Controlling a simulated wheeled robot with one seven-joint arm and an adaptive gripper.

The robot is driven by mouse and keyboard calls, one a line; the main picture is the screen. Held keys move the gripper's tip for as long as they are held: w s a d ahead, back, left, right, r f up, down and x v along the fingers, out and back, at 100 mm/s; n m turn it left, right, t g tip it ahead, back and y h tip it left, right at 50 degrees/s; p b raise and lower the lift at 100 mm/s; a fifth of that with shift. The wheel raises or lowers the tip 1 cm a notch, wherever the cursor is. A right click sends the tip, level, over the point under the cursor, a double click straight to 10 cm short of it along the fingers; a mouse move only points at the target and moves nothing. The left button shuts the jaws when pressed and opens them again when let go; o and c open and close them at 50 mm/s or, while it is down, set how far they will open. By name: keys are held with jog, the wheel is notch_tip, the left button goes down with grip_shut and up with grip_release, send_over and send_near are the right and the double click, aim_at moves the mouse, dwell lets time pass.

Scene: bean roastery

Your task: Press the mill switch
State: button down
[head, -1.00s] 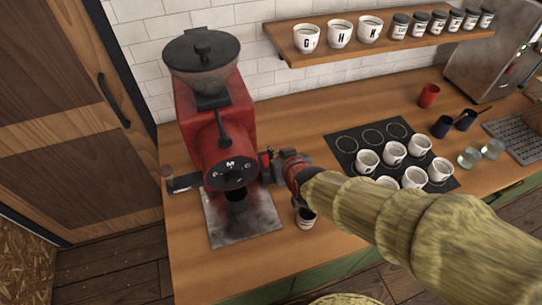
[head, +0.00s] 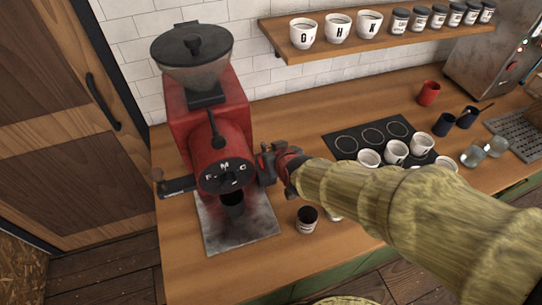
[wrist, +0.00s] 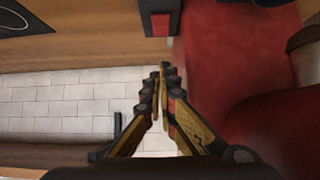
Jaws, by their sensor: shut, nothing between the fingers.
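The red mill (head: 205,115) stands on the wooden counter with a dark hopper on top and a lettered dial (head: 228,172) on its front. My gripper (head: 264,162) is at the mill's right side, close to its body. In the wrist view my gripper (wrist: 163,68) has its fingers together and empty, with the mill's red side (wrist: 235,55) beside them. A dark box with a red face, which looks like the mill switch (wrist: 160,22), shows just beyond the fingertips, apart from them in the picture.
White cups (head: 396,151) stand on and by a black mat (head: 342,144), partly hidden by my arm. A wall shelf (head: 400,40) holds cups and jars. The counter front left of the dark cup is clear.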

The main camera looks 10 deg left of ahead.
jog(key=w+f, duration=0.1)
jog(key=w+a+f+b, duration=0.1)
jog(key=f, duration=0.1)
jog(key=w+f+b, duration=0.1)
jog(key=f, duration=0.1)
jog(key=shift+w+a, duration=0.3)
jog(key=shift+a, duration=0.05)
jog(key=shift+f+b, duration=0.5)
jog(key=shift+f, duration=0.4)
jog(key=shift+w+f, duration=0.1)
jog(key=shift+w+a+f+b, duration=0.2)
jog(key=shift+f+b, duration=0.1)
jog(key=shift+f, duration=0.05)
jog(key=shift+s+d, duration=0.1)
jog(key=shift+s+d+f, duration=0.2)
jog(key=shift+s+d, duration=0.1)
jog(key=shift+s, duration=0.4)
